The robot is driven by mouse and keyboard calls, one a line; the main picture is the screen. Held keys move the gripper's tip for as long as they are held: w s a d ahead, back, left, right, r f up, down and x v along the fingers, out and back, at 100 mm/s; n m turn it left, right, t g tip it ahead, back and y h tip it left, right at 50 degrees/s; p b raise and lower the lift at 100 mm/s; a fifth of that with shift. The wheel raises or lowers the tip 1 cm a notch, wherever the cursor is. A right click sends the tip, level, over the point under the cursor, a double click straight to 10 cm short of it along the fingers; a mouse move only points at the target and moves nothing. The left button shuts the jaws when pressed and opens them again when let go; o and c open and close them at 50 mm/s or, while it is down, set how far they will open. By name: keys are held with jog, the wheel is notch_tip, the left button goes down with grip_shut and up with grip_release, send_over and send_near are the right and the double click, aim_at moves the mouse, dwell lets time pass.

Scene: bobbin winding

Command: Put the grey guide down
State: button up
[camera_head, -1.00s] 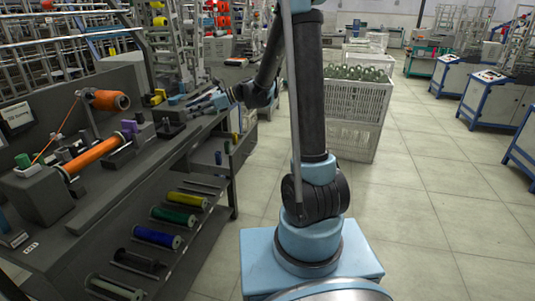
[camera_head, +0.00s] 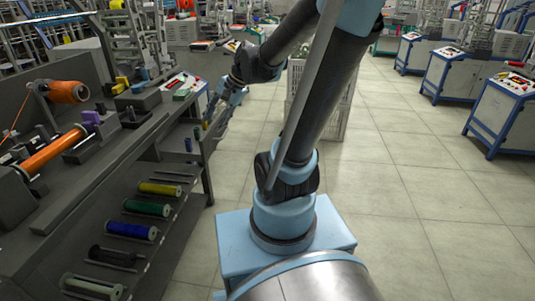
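My gripper (camera_head: 207,122) is small and far off at the end of my arm. It points down and to the left beside the right end of the dark workbench (camera_head: 99,178). Its fingers are dark and too small to tell open from shut, or whether something is between them. I cannot pick out the grey guide with certainty. An orange bobbin (camera_head: 52,151) lies on the left part of the bench, and an orange spool (camera_head: 68,91) sits behind it.
A lower rack (camera_head: 150,264) holds several spools, among them a yellow (camera_head: 160,188), a green (camera_head: 147,208) and a blue one (camera_head: 131,231). Purple (camera_head: 92,117) and yellow (camera_head: 121,85) pieces are on the bench. A pale crate (camera_head: 337,118) stands behind my arm. The floor at right is open.

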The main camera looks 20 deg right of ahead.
jog(key=s+d+f+n+h, duration=0.3)
jog(key=s+d+f, duration=0.1)
jog(key=s+d, duration=0.3)
jog(key=s+d+f+n+h, duration=0.3)
jog(key=s+d, duration=0.3)
jog(key=d, duration=0.2)
jog(key=shift+s+d+f+n, duration=0.2)
jog(key=shift+s+f+n, duration=0.2)
jog(key=shift+n, duration=0.3)
jog(key=shift+w+f, duration=0.2)
jog(key=shift+w, duration=0.3)
jog(key=shift+c, duration=0.4)
jog(key=shift+d, duration=0.1)
